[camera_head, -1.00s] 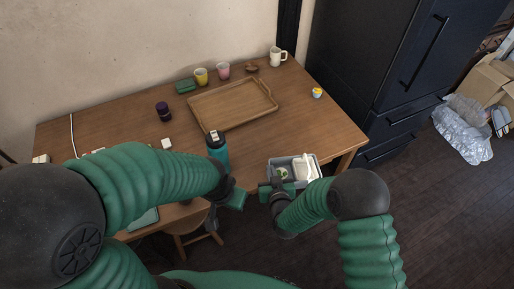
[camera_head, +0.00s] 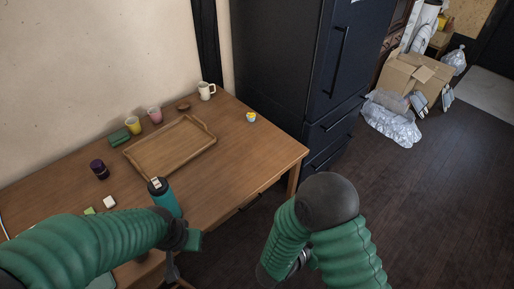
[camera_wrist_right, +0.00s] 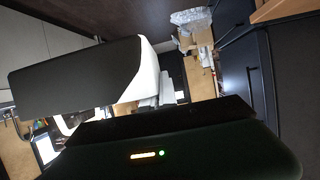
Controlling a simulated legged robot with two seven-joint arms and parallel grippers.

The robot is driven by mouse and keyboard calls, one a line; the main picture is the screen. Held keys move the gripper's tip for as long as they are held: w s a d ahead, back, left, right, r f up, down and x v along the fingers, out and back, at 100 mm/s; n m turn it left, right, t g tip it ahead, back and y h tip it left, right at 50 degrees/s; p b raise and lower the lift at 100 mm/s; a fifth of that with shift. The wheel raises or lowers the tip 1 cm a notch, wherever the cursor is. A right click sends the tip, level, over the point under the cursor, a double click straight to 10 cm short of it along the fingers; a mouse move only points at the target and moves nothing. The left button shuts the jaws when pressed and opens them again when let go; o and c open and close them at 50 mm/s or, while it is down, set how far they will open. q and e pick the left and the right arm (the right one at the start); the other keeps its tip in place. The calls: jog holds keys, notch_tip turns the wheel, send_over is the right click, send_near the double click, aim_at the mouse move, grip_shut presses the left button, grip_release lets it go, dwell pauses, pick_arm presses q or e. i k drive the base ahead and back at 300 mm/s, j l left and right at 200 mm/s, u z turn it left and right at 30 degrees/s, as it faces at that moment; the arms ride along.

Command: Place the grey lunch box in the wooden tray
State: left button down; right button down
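The wooden tray (camera_head: 170,147) lies empty toward the back of the table in the head view. The grey lunch box is not visible in the head view. My right arm hides its own gripper and whatever is beside it there. In the right wrist view, a dark slab-like part of my right gripper (camera_wrist_right: 80,75) crosses the upper left, with a white object (camera_wrist_right: 148,72) showing at its edge; I cannot tell whether that is the lunch box or whether it is held. My left gripper (camera_head: 173,268) is low by the table's front edge, its opening unclear.
A teal bottle (camera_head: 165,197) stands between my left arm and the tray. A dark fridge (camera_head: 290,70) stands right of the table (camera_head: 255,150).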

aim_at(178, 154)
jog(key=i+u, duration=0.2)
jog(key=u, duration=0.15)
jog(key=i+u, duration=0.2)
jog(key=u, duration=1.05)
